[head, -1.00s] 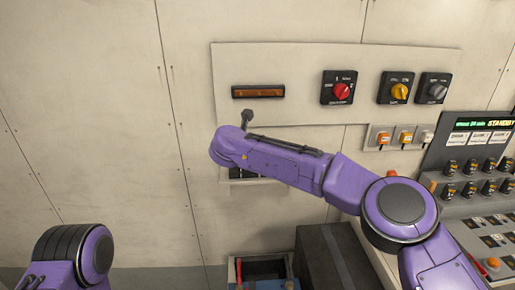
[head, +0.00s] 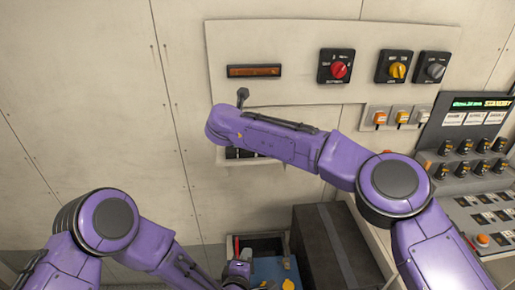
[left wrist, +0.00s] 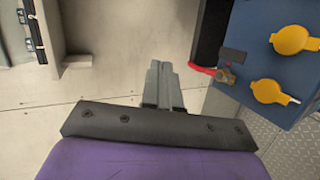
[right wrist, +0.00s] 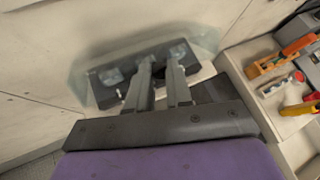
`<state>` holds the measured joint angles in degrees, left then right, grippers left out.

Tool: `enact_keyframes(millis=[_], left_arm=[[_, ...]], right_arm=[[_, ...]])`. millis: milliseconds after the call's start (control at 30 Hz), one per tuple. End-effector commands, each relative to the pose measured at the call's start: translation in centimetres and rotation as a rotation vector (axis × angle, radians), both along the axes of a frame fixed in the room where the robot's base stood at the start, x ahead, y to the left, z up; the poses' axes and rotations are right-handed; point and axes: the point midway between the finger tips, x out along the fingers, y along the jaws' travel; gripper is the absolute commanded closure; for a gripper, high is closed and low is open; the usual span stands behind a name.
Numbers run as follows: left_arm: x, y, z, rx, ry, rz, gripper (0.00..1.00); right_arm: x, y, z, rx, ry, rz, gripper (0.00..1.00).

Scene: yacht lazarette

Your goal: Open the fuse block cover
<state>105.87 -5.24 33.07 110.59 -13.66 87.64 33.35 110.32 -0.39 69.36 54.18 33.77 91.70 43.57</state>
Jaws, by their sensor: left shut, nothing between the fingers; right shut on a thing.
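The fuse block (right wrist: 110,77) is a dark unit on the wall in the right wrist view, with a clear, smoky cover (right wrist: 203,40) around it. In the head view only a dark strip of the block (head: 236,153) shows below my right arm. My right gripper (right wrist: 162,65) is at the block, its fingers shut on a thin part of the cover; the exact grip point is hard to see. How far the cover stands open cannot be told. My left gripper (left wrist: 163,72) is shut and empty, low by the wall, beside a blue box.
The blue box (left wrist: 250,60) with yellow caps and a red cable stands close to my left gripper. A dark case (head: 325,250) stands right of it. Rotary switches (head: 338,66) and a control console (head: 475,170) are at the right. The left wall is clear.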

Motion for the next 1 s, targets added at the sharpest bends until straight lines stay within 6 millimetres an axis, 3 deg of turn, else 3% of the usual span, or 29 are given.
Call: enact_keyframes(millis=[33,133,200,300,433,633,1000], left_arm=[[2.6,-2.8,3.9,-0.224,-0.076,0.072,1.00],[6.4,-6.4,11.6,-0.737,-0.186,0.208,1.00],[8.0,-7.0,15.3,-1.043,-0.230,0.272,1.00],[9.3,-6.3,17.9,-1.358,-0.262,0.327,1.00],[9.4,-5.5,18.3,-1.565,-0.251,0.356,1.00],[10.7,-5.4,18.4,-1.626,-0.240,0.366,1.00],[18.5,-5.4,19.6,-1.621,-0.239,0.366,1.00]], right_arm=[[0.1,0.0,0.2,-0.002,-0.005,0.001,1.00],[0.1,0.0,0.2,-0.002,-0.005,0.001,1.00],[0.1,0.0,0.2,-0.002,-0.005,0.001,1.00],[0.1,-0.1,0.2,-0.002,-0.005,0.000,1.00],[0.1,-0.1,0.2,-0.001,-0.005,0.000,1.00],[0.1,-0.1,0.2,-0.001,-0.005,0.000,1.00],[0.1,-0.1,0.2,-0.001,-0.005,0.000,1.00]])
